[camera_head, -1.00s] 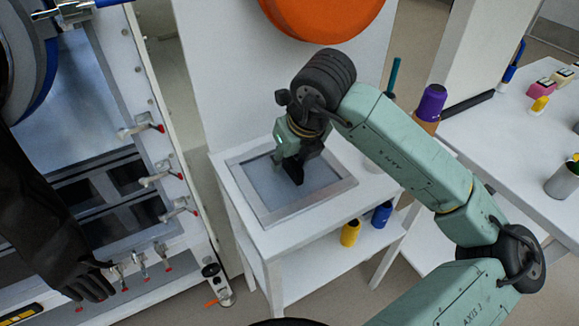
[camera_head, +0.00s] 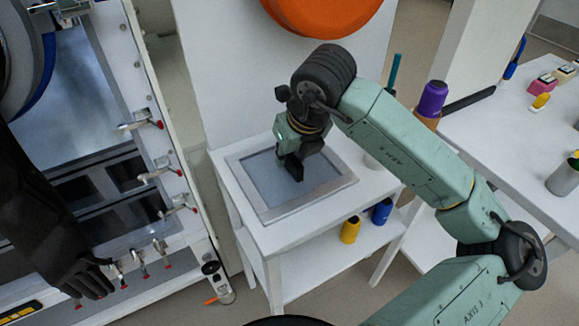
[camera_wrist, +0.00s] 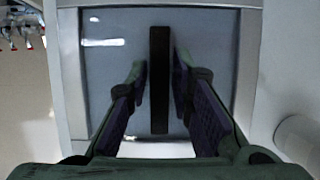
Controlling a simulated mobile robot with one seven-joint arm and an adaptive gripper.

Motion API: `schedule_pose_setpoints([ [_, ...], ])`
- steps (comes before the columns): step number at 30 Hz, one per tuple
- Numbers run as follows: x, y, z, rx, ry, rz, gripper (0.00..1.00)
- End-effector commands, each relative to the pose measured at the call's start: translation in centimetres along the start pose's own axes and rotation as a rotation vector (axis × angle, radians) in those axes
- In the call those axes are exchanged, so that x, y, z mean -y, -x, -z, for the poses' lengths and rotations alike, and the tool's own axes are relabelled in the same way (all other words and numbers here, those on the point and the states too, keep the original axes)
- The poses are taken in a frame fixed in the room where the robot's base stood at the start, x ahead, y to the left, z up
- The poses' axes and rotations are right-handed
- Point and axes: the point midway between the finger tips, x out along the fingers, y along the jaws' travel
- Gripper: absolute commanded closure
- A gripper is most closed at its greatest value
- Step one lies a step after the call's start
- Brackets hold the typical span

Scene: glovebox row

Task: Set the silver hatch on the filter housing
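The silver hatch (camera_head: 330,192) lies flat on a small white side table, a silver frame around a blue-grey panel. It also shows in the wrist view (camera_wrist: 220,40), with a dark upright handle bar (camera_wrist: 159,80) across its middle. My gripper (camera_head: 292,170) is over the hatch's middle. In the wrist view my gripper (camera_wrist: 160,85) is open, with one finger on each side of the bar and a gap on both sides. The filter housing appears to be the framed front with dark square openings (camera_head: 75,193) at left, partly hidden by a black glove.
Red-tipped toggle clamps (camera_head: 160,173) line the housing's right and lower edges. The black glove (camera_head: 45,235) hangs in front at left. Yellow (camera_head: 350,230) and blue (camera_head: 382,212) bottles stand on the side table's lower shelf. A white bench (camera_head: 510,130) with small items is at right.

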Motion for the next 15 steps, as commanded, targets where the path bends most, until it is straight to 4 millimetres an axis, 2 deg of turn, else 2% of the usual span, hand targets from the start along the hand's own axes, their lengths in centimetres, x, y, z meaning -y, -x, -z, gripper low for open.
schedule_pose_setpoints([
  [8, -0.05, -0.04, 0.02, -0.001, 0.001, -0.001, 1.0],
  [15, -0.05, -0.03, 0.02, -0.001, 0.001, -0.001, 1.0],
])
